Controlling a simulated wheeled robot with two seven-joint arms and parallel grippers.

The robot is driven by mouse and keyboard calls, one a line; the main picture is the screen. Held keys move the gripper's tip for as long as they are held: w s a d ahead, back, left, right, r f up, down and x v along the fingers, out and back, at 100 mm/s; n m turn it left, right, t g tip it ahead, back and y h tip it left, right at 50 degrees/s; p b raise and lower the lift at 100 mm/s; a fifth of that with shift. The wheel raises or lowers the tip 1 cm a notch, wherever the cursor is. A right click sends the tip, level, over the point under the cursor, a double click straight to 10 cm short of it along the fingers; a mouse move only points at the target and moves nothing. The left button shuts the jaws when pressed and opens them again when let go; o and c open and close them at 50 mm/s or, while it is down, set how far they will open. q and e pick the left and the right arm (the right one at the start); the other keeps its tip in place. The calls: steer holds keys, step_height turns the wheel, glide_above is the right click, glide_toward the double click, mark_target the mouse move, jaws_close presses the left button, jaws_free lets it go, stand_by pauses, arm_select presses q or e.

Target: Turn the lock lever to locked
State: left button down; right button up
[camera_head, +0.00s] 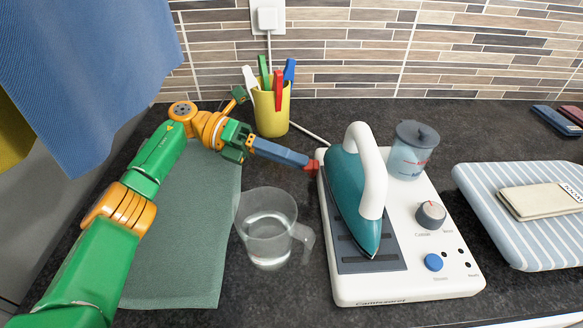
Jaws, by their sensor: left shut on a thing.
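The ironing station's white base (440,275) stands right of centre, with a teal iron (347,190) with a white handle resting on its dark plate. A small red piece, which looks like the lock lever (314,168), is at the base's left edge beside the iron. My left gripper (310,166) comes in from the left, its blue-grey fingers together and ending at this red piece. It is shut on the lever. The fingertips largely cover the lever, so its exact angle is hard to tell. My right gripper is not in view.
A clear jug (268,240) with water stands just below my left gripper. A yellow cup (271,110) of coloured pegs stands behind it. A green-grey mat (175,250) lies under my arm. A striped ironing pad (500,235) with a folded cloth (540,200) lies at the right.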

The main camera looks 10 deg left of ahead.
arm_select(q)
steer(key=shift+w+r+n, duration=0.1)
steer(key=shift+w+n, duration=0.05)
steer(key=shift+n, duration=0.15)
stand_by(0.4)
steer(key=c, duration=0.6)
jaws_free()
steer(key=shift+c, duration=0.2)
